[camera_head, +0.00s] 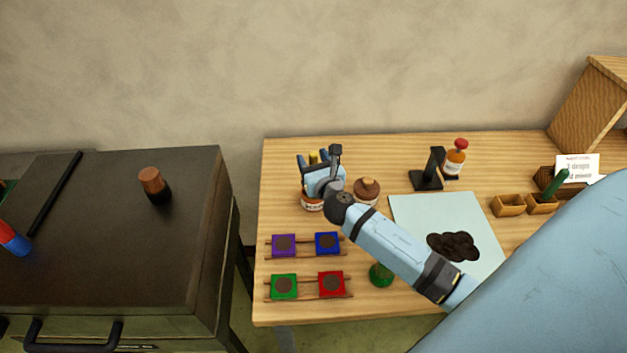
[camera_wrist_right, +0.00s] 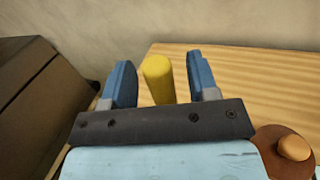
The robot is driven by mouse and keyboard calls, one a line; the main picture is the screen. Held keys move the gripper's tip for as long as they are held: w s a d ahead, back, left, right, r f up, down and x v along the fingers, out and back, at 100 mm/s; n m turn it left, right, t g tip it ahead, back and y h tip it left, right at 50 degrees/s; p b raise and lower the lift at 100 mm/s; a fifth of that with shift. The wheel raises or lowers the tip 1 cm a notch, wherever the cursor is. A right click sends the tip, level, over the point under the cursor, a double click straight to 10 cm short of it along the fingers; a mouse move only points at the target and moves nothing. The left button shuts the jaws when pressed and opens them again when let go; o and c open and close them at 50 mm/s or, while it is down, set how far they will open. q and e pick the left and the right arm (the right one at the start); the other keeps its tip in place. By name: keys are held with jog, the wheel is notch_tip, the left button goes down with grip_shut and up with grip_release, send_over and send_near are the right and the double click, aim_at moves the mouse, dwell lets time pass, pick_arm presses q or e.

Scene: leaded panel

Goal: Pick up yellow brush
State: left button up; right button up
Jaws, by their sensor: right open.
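The yellow brush (camera_wrist_right: 158,80) shows in the right wrist view as a thick yellow handle standing between the two blue fingers of my right gripper (camera_wrist_right: 162,78). There is a gap on each side of it, so the fingers are open around it or just behind it. In the head view a bit of the yellow brush (camera_head: 314,157) shows beside my right gripper (camera_head: 322,160), above a jar (camera_head: 312,202) with a lettered label. The gripper hides most of the brush and the jar. My left gripper is not in view.
A round wooden-topped pot (camera_head: 367,188) stands close right of the jar. A black stand (camera_head: 428,172) and a red-capped bottle (camera_head: 457,155) are further right. Colored squares (camera_head: 327,243) lie in front, beside a pale sheet (camera_head: 410,207). A dark cabinet (camera_head: 110,220) stands left.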

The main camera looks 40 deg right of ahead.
jog(key=shift+x, duration=0.8)
jog(key=shift+s, duration=0.1)
grip_shut()
